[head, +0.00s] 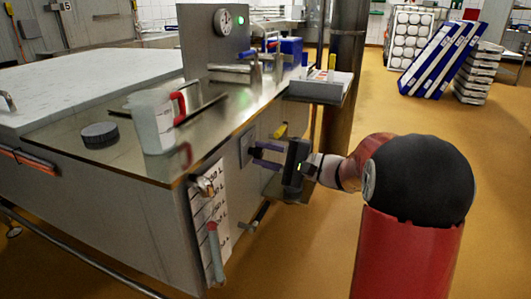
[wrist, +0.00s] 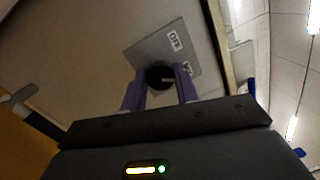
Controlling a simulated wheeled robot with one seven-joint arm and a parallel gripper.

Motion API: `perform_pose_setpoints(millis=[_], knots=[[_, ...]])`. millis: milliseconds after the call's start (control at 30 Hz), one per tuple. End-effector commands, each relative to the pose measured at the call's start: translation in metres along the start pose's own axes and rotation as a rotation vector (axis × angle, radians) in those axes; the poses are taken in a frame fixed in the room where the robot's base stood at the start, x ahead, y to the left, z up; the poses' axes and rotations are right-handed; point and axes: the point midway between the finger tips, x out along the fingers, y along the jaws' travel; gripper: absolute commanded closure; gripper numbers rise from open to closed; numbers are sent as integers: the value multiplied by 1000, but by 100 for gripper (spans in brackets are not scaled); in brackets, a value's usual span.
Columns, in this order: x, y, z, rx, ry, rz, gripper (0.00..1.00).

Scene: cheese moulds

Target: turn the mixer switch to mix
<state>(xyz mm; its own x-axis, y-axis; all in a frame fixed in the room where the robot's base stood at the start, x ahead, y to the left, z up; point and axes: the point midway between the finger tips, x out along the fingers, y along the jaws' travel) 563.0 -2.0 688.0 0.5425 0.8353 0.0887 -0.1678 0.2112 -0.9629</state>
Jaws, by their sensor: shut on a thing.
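The mixer switch is a round black knob (wrist: 158,76) on a grey plate (wrist: 150,55) in the wrist view. One label on the plate seems to read OFF; a second, beside the knob, is too blurred to read. A pale mark shows on the knob's right side, but its exact setting is unclear. My gripper (wrist: 160,82) has its two purple fingers on either side of the knob, shut on it.
The steel vat (head: 150,215) has a counter with a white jug (head: 152,122) and a dark round lid (head: 100,134). A valve with a lever (head: 255,216) sticks out below my gripper. A small shelf (head: 320,90) and dark post stand behind it.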

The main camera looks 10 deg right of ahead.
Motion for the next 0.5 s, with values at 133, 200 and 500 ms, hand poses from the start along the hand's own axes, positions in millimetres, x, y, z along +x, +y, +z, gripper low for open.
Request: perform_pose_setpoints(millis=[133, 200, 500], knots=[[0, 0, 0, 14, 2, -3, 92], [0, 0, 0, 15, 2, -3, 92], [0, 0, 0, 15, 2, -3, 66]])
